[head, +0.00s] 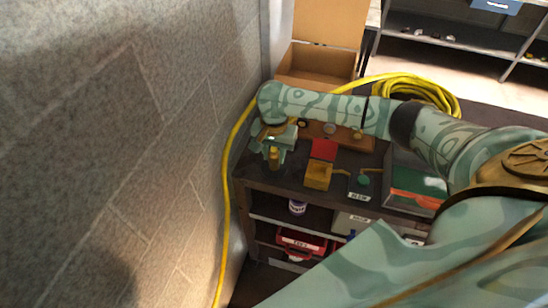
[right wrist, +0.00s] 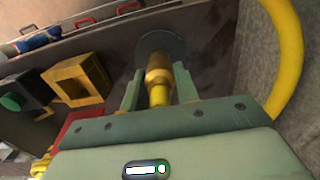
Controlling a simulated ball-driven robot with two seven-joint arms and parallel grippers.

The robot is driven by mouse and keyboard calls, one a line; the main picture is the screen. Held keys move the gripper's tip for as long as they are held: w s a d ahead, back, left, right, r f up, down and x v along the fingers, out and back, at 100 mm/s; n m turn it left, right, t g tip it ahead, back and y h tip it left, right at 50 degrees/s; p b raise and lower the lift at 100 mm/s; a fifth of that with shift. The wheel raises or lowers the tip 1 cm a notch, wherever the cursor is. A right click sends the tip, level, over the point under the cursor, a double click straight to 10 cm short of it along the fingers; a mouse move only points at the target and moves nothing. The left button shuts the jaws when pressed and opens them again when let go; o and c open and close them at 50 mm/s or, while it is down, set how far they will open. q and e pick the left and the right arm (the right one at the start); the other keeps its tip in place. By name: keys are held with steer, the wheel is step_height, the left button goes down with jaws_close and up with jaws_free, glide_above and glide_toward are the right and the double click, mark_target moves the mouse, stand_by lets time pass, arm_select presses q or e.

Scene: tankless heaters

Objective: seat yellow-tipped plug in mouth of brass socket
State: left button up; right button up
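My right gripper (head: 273,146) points down over the left end of the dark bench top. In the right wrist view its two fingers (right wrist: 158,88) lie close on both sides of a brass-yellow piece, which I take as the yellow-tipped plug (right wrist: 159,94). Its near part is narrow and bright yellow. A wider brass part (right wrist: 158,60) lies beyond it, over a dark round disc (right wrist: 160,44). I cannot tell whether this wider part is the brass socket or part of the plug. The piece also shows below the gripper in the head view (head: 274,160). My left gripper is not in view.
A brass-yellow square block with an opening (head: 318,175), a red block (head: 323,149) and a dark block with a green disc (head: 362,181) stand right of the gripper. A yellow hose (head: 226,190) runs down the wall side. A wooden board (head: 355,140) lies behind.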

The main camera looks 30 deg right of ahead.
steer(key=shift+c, duration=0.9)
